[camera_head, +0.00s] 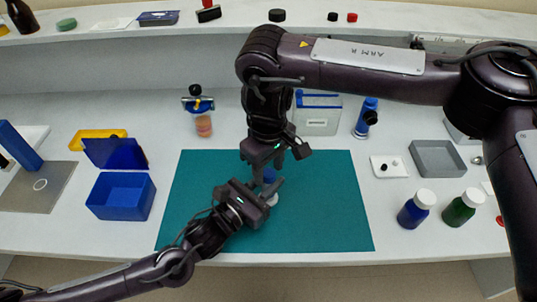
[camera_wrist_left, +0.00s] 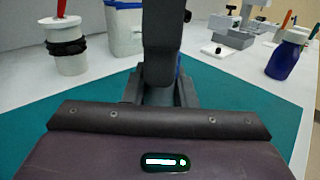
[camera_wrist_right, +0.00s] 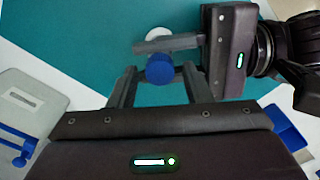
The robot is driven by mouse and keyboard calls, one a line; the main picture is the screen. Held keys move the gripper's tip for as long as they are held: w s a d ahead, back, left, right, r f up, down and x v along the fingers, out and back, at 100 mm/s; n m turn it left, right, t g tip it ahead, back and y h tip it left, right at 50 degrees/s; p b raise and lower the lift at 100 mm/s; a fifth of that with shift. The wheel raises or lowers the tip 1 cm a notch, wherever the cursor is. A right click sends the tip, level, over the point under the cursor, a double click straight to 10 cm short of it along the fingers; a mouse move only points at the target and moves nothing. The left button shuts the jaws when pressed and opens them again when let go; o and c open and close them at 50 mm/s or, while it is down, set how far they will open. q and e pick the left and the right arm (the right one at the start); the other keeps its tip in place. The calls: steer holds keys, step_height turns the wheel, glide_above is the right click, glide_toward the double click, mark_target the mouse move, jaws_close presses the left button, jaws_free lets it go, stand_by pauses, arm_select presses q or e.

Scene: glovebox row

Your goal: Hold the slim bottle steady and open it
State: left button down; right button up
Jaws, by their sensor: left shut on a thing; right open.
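The slim bottle stands over the teal mat (camera_head: 325,215); its blue cap (camera_wrist_right: 160,68) and part of its white body (camera_wrist_right: 157,33) show in the right wrist view. The cap also shows in the head view (camera_head: 269,175). My left gripper (camera_head: 270,193) is shut on the bottle's body from the side, below the cap. My right gripper (camera_wrist_right: 160,84) points down from above, open, with one finger on each side of the cap and a gap to it. In the left wrist view the bottle is mostly hidden behind dark gripper parts.
A blue box (camera_head: 121,196) with an open lid stands left of the mat. A blue bottle (camera_head: 416,209) and a green bottle (camera_head: 462,207), both white-capped, stand right of it. A lidded bin (camera_head: 317,116) and a blue spray-like bottle (camera_head: 366,118) stand behind. The mat's right part is clear.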

steer(key=shift+f, duration=0.4)
steer(key=shift+c, duration=0.5)
